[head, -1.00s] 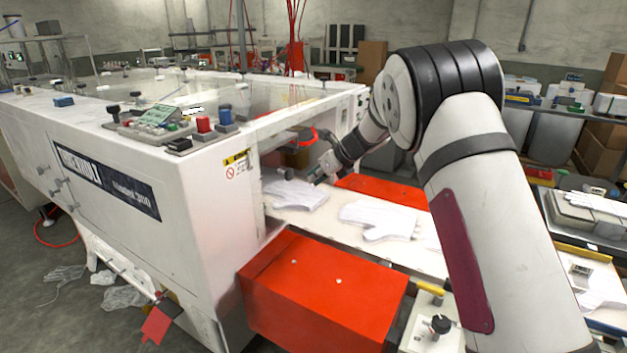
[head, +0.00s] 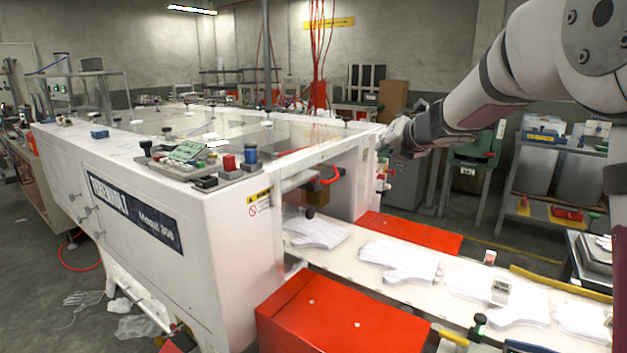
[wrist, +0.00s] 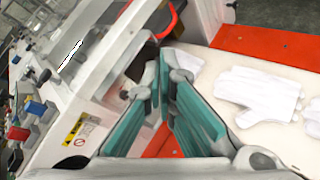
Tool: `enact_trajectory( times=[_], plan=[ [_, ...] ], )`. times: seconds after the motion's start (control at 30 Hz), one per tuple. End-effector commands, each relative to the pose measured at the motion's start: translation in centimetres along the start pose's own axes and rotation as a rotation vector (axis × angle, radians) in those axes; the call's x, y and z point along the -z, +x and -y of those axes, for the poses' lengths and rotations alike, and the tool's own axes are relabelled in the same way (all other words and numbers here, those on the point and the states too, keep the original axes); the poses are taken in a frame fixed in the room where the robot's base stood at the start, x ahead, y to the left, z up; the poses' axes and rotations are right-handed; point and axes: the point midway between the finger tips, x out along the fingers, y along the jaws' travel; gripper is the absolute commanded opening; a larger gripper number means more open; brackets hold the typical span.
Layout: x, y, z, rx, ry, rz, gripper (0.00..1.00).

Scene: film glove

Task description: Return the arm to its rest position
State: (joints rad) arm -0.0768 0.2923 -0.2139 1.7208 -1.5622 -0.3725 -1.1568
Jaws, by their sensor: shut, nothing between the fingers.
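My arm (head: 500,75) reaches in from the upper right in the head view, raised above the conveyor. My gripper (head: 384,165) hangs at its end, beside the right end of the white machine and above the belt's far side. In the wrist view my gripper (wrist: 160,84) shows two teal-padded fingers drawn together, with nothing held. White gloves (head: 400,260) lie flat in a row on the pale conveyor belt (head: 350,281), apart from the gripper. One glove (head: 314,232) lies at the machine's opening.
The white machine (head: 235,230) with its control buttons fills the left. Red covers (head: 340,318) flank the belt. A shelf rack (head: 555,175) stands at the back right. Open air surrounds the arm above the belt.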

Motion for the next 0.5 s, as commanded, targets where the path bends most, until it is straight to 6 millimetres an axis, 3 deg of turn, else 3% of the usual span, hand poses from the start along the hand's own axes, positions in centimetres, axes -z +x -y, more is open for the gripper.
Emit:
enact_trajectory(
  times=[0.03, 0.1, 0.27, 0.37, 0.5],
  plan=[
    [-1.5, -2.7, 0.1, 0.035, 0.139, 0.065, 0.00],
    [-2.8, -6.1, 0.9, 0.087, 0.353, 0.147, 0.00],
    [-2.7, -14.2, 3.4, 0.205, 0.847, 0.304, 0.00],
    [-0.4, -19.1, 5.0, 0.279, 1.155, 0.378, 0.00],
    [5.3, -25.7, 6.6, 0.401, 1.577, 0.456, 0.00]
  ],
)
